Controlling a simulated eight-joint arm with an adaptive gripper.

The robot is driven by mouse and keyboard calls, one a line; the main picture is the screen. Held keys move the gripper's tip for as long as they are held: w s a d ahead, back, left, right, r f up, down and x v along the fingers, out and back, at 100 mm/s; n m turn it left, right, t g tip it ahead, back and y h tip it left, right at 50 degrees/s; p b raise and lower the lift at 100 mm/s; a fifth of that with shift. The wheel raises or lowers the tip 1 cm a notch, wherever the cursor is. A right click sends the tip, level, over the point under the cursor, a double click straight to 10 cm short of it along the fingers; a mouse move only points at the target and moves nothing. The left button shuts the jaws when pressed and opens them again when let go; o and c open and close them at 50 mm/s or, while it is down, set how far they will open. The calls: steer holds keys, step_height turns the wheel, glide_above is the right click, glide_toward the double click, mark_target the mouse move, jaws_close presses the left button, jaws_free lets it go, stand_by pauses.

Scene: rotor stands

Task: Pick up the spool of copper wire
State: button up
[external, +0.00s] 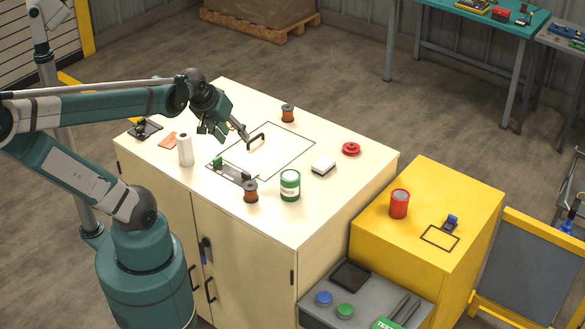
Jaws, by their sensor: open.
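Two dark-ended spools with reddish-brown windings stand upright on the cream cabinet top. One spool (288,113) is toward the back edge, and the other spool (250,192) is toward the front, beside a green-and-white can (290,185). I cannot tell from this view which is the copper wire. My gripper (238,133) is open and empty above the cabinet top, over the left part of a black outlined rectangle. It is left of the back spool and behind the front one, apart from both. Its fingertips are small and partly dark here.
A white roll (185,150) stands at the left, near an orange piece (168,139) and a dark device (145,128). A dark-and-green stand (232,172) lies at the outline's front edge. A white block (323,166) and red round part (351,149) are right.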

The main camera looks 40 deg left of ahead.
steer(key=w+f+n+g, duration=0.3)
steer(key=f+n, duration=0.4)
steer(key=f, duration=0.1)
steer(key=n+g+h+b, duration=0.1)
steer(key=n+g+b, duration=0.1)
steer(key=n, duration=0.4)
glide_above(250, 185)
steer(key=f, duration=0.7)
steer(key=shift+s+a+f, duration=0.2)
steer(key=shift+a+f, duration=0.15)
steer(key=shift+f, duration=0.05)
steer(key=shift+d+f+n+g, duration=0.1)
steer(key=shift+f+n+g, duration=0.3)
steer(key=shift+f+n, duration=0.4)
steer(key=shift+f, duration=0.15)
steer(key=shift+d+f, duration=0.15)
steer(key=shift+f, duration=1.05)
steer(key=shift+f, duration=0.15)
steer(key=shift+w+d+f, duration=0.1)
steer(key=shift+f, duration=1.15)
steer(key=shift+w+d+f, duration=0.1)
steer(key=shift+f, duration=1.1)
